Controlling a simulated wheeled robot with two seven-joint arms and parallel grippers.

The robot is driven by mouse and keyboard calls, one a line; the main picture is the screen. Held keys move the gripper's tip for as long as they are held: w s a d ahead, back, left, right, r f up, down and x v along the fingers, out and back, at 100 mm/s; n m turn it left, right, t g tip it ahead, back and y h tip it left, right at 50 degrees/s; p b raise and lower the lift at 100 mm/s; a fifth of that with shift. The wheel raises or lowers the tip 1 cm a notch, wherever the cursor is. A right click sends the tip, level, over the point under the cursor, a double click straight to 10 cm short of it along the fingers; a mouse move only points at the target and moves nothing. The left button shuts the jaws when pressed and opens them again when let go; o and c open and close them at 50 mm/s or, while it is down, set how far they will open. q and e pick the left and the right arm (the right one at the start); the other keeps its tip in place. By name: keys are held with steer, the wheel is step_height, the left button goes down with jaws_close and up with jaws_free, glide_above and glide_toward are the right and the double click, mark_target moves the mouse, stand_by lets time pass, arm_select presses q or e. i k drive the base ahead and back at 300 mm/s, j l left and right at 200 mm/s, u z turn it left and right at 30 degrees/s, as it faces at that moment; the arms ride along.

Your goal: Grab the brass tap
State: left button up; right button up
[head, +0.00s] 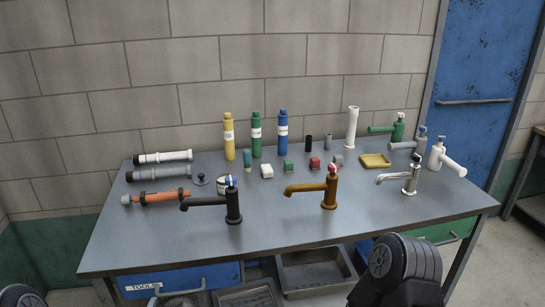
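The brass tap (330,188) stands upright near the front middle of the grey table. It is brown-gold, its spout points left, and a small red mark shows near its top. A black tap (233,205) with a similar shape stands to its left, and a chrome tap (411,180) stands to its right. Nothing touches the brass tap. Neither gripper's fingers show in the head view. Dark ribbed parts of my arms show only at the bottom right and bottom left corner, below the table's front edge.
Yellow (229,138), green (256,136) and blue (283,133) bottles stand at the back. Pipes (160,175) lie at the left. Small blocks, a yellow tray (375,161) and several green, grey and white fittings fill the back right. The table's front strip is clear.

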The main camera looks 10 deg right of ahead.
mark_target(329, 203)
steer(key=z, duration=1.25)
steer(key=i+l, duration=0.15)
steer(key=l, duration=0.25)
steer(key=i+l, duration=0.1)
steer(key=l, duration=0.25)
steer(key=i+l, duration=0.15)
steer(key=l, duration=0.25)
steer(key=i+l, duration=0.15)
steer(key=l, duration=0.25)
steer(key=i+l, duration=0.15)
steer(key=l, duration=0.25)
